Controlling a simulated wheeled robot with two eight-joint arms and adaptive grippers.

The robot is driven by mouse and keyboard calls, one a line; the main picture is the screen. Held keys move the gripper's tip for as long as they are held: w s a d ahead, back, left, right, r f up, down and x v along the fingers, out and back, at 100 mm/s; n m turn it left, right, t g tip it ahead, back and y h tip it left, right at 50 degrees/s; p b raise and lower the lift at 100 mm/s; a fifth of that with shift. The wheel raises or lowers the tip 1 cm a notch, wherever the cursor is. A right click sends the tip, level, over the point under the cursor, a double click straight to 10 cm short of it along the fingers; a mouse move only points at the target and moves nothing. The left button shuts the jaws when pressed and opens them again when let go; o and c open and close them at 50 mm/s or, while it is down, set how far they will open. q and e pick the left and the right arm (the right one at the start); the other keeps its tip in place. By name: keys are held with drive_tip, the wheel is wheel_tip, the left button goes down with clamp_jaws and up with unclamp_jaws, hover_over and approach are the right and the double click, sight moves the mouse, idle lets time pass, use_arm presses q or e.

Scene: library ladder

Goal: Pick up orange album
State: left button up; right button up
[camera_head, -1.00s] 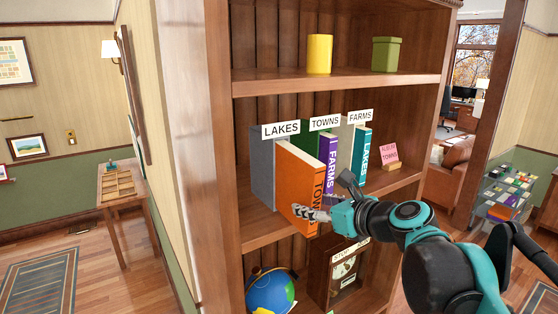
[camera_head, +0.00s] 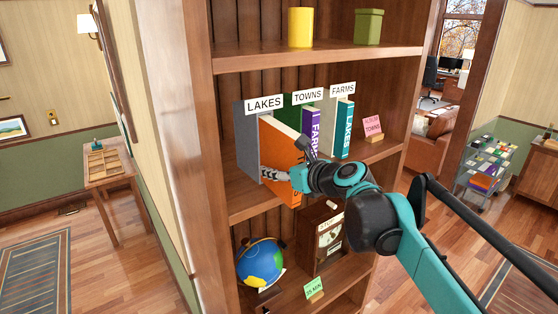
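The orange album (camera_head: 273,138) stands upright on the middle shelf, under the LAKES sign (camera_head: 264,104), and sticks out past its neighbours. My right gripper (camera_head: 282,158) is at its front edge. One pale jointed finger lies over the album's left cover, and a dark finger is on the spine's right side. The fingers are apart, with the album's front between them; contact is not clear. The hand hides most of the spine lettering. My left gripper is not in view.
A purple FARMS album (camera_head: 310,133) and a teal LAKES album (camera_head: 344,130) stand to the right. A grey divider (camera_head: 246,140) is close on the left. A pink note (camera_head: 372,125) stands further right. A globe (camera_head: 261,262) is on the shelf below.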

clamp_jaws()
